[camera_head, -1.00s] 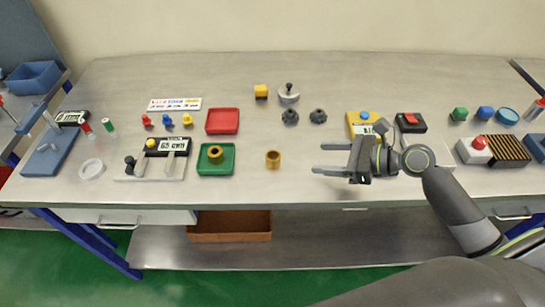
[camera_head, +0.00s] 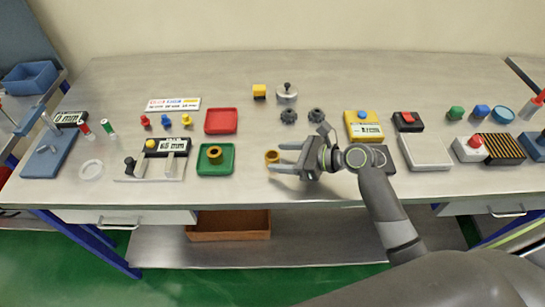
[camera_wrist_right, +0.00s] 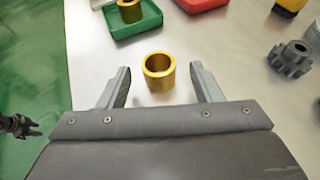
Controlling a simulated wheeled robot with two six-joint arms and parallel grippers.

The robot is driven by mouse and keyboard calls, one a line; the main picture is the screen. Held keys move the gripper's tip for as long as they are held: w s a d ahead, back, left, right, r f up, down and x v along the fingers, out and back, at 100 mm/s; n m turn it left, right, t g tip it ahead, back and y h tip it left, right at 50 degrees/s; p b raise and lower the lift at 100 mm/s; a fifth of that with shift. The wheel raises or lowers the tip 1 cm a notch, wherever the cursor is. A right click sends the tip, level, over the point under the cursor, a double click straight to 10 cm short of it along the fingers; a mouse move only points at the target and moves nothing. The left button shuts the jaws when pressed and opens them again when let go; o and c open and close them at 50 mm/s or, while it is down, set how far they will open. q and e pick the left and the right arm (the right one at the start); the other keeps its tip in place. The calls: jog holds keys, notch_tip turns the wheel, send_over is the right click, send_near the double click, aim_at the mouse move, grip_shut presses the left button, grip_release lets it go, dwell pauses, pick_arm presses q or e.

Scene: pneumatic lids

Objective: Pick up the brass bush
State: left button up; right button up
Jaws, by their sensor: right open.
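A brass bush (camera_head: 272,157) stands upright on the bare bench, right of the green tray. In the right wrist view the bush (camera_wrist_right: 159,71) stands just ahead of the fingertips, roughly between their lines. My right gripper (camera_head: 273,158) is open and reaches in from the right, its fingers pointing left at the bush; the fingers also show in the right wrist view (camera_wrist_right: 161,75). It holds nothing. A second brass bush (camera_head: 214,154) sits in the green tray (camera_head: 228,169).
A red tray (camera_head: 221,121) lies behind the green tray. The bench's front edge (camera_head: 270,203) is near.

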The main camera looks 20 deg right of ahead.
aim_at(272, 157)
jog(key=x, duration=0.3)
jog(key=shift+w+a+f, duration=0.1)
jog(key=shift+a+f, duration=0.05)
jog(key=shift+a, duration=0.1)
jog(key=c, duration=1.1)
